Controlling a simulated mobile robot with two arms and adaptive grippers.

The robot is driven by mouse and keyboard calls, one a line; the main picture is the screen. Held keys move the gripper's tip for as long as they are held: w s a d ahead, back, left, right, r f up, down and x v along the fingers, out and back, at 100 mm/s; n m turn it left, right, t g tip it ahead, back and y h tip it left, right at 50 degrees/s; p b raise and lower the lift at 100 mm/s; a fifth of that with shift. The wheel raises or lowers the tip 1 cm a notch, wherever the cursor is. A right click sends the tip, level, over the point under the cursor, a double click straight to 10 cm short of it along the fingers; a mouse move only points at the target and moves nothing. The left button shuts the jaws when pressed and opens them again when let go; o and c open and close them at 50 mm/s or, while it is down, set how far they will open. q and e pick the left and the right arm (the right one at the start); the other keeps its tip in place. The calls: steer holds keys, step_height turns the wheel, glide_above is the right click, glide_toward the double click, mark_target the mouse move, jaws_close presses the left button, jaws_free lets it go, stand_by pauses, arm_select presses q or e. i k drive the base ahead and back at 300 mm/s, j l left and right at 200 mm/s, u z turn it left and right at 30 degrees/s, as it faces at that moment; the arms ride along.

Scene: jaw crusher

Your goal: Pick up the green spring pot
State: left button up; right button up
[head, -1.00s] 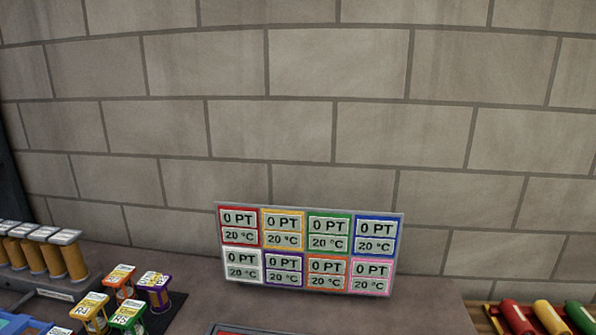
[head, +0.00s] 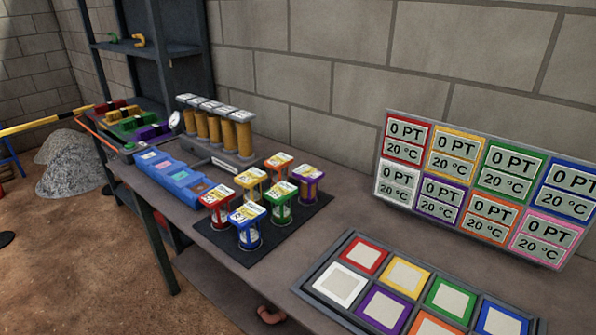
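The green spring pot (head: 281,207) stands upright on a dark mat (head: 212,243) on the workbench, in the middle of the head view. It has a green top with a pale label and a clear body. It stands among other pots: the blue pot (head: 247,227) in front to its left, the yellow pot (head: 250,181) behind to its left, the purple pot (head: 307,185) behind to its right. Neither of my grippers shows in the head view.
The red pot (head: 218,206) and orange pot (head: 279,165) share the mat. A tray of coloured squares (head: 349,319) lies at the front right, with a display board (head: 463,207) behind it. Brown cylinders (head: 229,133) and a blue block (head: 167,178) stand further left.

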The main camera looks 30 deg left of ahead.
mark_target(281, 195)
steer(key=j+u, duration=0.15)
steer(key=u, duration=0.95)
steer(key=i+l, duration=0.05)
